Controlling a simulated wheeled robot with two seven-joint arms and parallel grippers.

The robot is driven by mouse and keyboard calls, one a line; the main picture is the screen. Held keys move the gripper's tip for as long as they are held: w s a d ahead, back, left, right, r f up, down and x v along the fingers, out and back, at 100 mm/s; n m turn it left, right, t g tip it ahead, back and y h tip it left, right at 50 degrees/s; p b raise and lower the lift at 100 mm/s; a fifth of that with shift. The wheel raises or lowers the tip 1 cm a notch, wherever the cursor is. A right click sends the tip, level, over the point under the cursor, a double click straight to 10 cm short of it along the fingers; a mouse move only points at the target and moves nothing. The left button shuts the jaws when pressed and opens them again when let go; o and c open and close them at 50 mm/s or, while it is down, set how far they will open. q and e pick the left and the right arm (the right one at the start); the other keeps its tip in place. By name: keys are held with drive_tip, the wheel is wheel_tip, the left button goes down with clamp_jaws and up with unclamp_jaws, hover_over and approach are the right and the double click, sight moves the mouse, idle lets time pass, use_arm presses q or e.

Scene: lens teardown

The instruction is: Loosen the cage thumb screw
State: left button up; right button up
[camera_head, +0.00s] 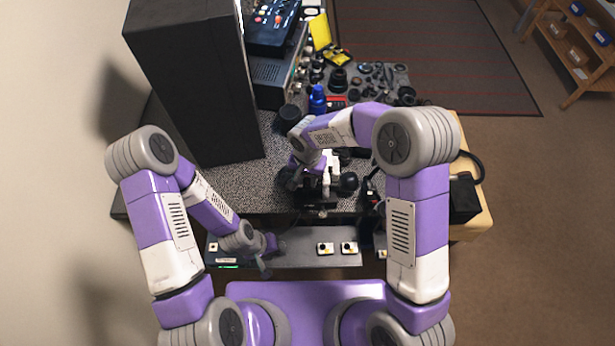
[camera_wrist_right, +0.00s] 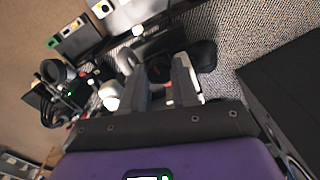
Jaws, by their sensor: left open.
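My right gripper (camera_head: 318,177) reaches down over a dark assembly (camera_head: 348,183) near the front edge of the bench. In the right wrist view, its two grey fingers (camera_wrist_right: 167,90) stand apart around a gap with dark material and a small red spot. I cannot tell whether they press on anything. A black rounded part (camera_wrist_right: 203,54) lies just beyond the fingers, with a white part beside them. The cage thumb screw cannot be made out in either view. My left gripper (camera_head: 267,265) is open, low in front of the bench near the grey shelf, away from the assembly.
A tall black box (camera_head: 195,90) stands at the left of the speckled bench. A blue bottle (camera_head: 318,100) and many dark lens parts crowd the back. A grey shelf (camera_head: 295,254) with small white button blocks runs along the front. Bare bench shows left of the assembly.

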drive_tip(key=shift+n, duration=0.4)
clamp_jaws()
drive_tip(key=n+b, duration=0.1)
drive_tip(key=n, duration=0.2)
drive_tip(key=shift+b, duration=0.4)
drive_tip(key=n+b, duration=0.1)
drive_tip(key=n, duration=0.3)
drive_tip(key=shift+n, duration=0.3)
drive_tip(key=n, duration=0.4)
drive_tip(key=shift+r, duration=0.1)
drive_tip(key=n, duration=0.5)
drive_tip(key=shift+w, duration=0.1)
drive_tip(key=shift+n, duration=0.4)
drive_tip(key=o, duration=0.7)
unclamp_jaws()
